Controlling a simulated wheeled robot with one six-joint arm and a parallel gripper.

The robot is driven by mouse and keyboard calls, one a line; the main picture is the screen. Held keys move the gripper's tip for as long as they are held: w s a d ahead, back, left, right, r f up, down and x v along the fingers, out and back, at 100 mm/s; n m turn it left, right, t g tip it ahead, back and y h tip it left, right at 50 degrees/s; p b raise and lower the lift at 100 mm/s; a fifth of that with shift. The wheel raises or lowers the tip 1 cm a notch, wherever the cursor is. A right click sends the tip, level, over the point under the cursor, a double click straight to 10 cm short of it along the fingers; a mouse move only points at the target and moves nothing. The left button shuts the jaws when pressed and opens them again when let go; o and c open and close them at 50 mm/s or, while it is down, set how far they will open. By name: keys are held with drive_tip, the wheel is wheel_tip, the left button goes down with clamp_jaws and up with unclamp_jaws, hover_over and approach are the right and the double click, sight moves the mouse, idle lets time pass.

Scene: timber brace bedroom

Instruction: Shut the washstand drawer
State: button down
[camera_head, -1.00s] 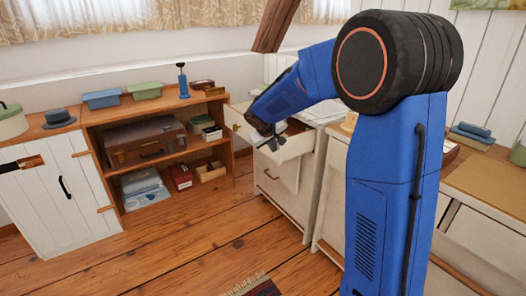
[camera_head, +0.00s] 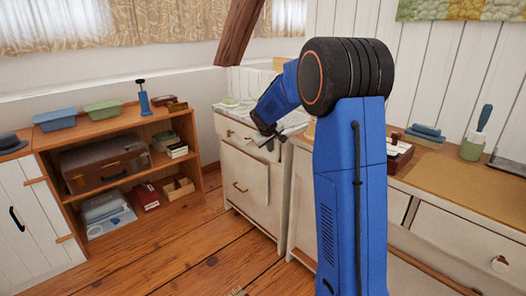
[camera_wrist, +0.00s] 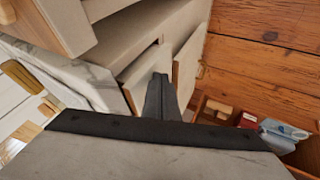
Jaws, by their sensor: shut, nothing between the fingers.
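The white washstand (camera_head: 258,215) stands right of the open shelf, with a pale marble top that also shows in the wrist view (camera_wrist: 75,75). My gripper (camera_head: 268,143) is shut and empty, at the right part of the drawer front. In the wrist view its dark fingers (camera_wrist: 161,92) reach to the drawer front (camera_wrist: 142,68); contact is unclear. My arm hides part of the washstand.
A wooden shelf (camera_head: 52,163) with a suitcase (camera_head: 105,165) and several boxes stands to the left. A dresser (camera_head: 455,228) with a green jar (camera_head: 472,148) is close on the right. Wooden floor (camera_head: 190,250) in front of the washstand is clear.

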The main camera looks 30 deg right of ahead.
drive_tip(key=shift+w+d, duration=0.25)
drive_tip(key=shift+d, duration=0.65)
drive_tip(key=shift+d+r, duration=0.1)
